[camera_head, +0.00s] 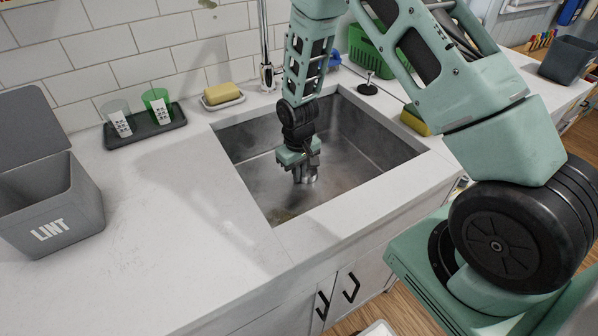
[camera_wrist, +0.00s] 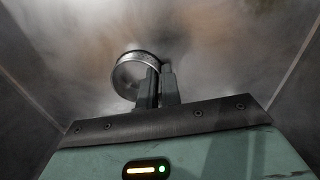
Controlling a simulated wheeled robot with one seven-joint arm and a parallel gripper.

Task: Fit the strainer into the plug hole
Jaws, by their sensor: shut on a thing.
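My gripper (camera_head: 303,178) is low inside the steel sink basin (camera_head: 255,180), fingers pointing down. Its fingers (camera_wrist: 158,88) are shut on a round metal strainer (camera_wrist: 130,70), which shows as a shiny ring with a hollow cup beside the fingertips in the wrist view. A small part of the strainer (camera_head: 311,179) shows below the gripper in the head view. The strainer is close to the basin floor; whether it touches it I cannot tell. I cannot make out the plug hole in either view; it may be hidden by the gripper or the strainer.
The basin walls surround my gripper. A tap (camera_head: 267,75) stands behind the basin. A black stopper (camera_head: 367,88) and a yellow sponge (camera_head: 415,122) are near the right rim. Soap (camera_head: 222,93), a cup tray (camera_head: 146,128) and a lint bin (camera_head: 50,205) stand left. The front counter is clear.

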